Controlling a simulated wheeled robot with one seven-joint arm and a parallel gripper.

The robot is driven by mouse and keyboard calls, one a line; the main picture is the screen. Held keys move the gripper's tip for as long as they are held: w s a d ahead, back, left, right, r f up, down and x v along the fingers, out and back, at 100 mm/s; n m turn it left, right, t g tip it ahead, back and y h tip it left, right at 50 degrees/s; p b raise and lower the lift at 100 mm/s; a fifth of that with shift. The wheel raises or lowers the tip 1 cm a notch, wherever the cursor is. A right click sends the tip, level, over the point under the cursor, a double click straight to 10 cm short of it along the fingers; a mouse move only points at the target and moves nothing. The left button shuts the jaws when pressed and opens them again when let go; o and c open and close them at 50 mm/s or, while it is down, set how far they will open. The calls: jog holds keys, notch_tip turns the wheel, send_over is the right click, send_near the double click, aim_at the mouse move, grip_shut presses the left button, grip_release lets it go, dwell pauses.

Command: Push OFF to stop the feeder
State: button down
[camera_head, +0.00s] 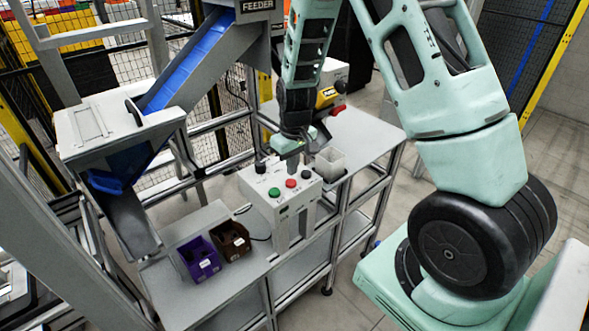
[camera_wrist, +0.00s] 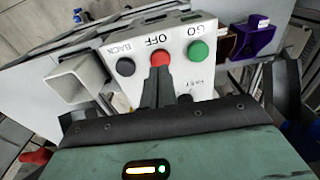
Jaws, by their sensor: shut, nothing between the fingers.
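A white control box (camera_head: 262,198) stands on the grey bench. In the wrist view its panel (camera_wrist: 178,40) carries a red button (camera_wrist: 160,57) labelled OFF, a black button (camera_wrist: 126,67) labelled BACK and a green button (camera_wrist: 198,51) labelled GO. The red button also shows in the head view (camera_head: 291,183), between the green and black ones. My gripper (camera_wrist: 158,73) is shut and empty, its fingertips overlapping the lower edge of the red button in the wrist view. I cannot tell whether they touch it. In the head view my gripper (camera_head: 293,168) is above the panel.
The feeder (camera_head: 190,65) with a blue chute rises at the upper left. A purple bin (camera_head: 199,258) and a brown bin (camera_head: 231,240) sit on the lower bench. A black knob (camera_head: 260,167) stands up from the panel.

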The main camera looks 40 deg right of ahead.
aim_at(294, 183)
notch_tip(294, 183, up, 10)
jog(key=b, duration=0.2)
jog(key=shift+s+f, duration=0.15)
jog(key=shift+d, duration=0.1)
dwell(0.5)
jog(key=s+a+r+n+y+b, duration=0.1)
jog(key=s+a+n, duration=0.1)
jog(key=s+a, duration=0.5)
jog(key=s+a+n+b, duration=0.1)
jog(key=s+a+n, duration=0.1)
jog(key=a, duration=0.9)
jog(key=s+a+n, duration=0.1)
jog(key=s+a, duration=0.2)
jog(key=s, duration=0.5)
jog(key=s+a+n+b, duration=0.1)
jog(key=s+a, duration=0.3)
jog(key=s, duration=0.4)
jog(key=shift+f+n+g, duration=0.3)
jog(key=shift+f+n, duration=0.05)
jog(key=shift+n, duration=0.35)
jog(key=shift+r, duration=0.1)
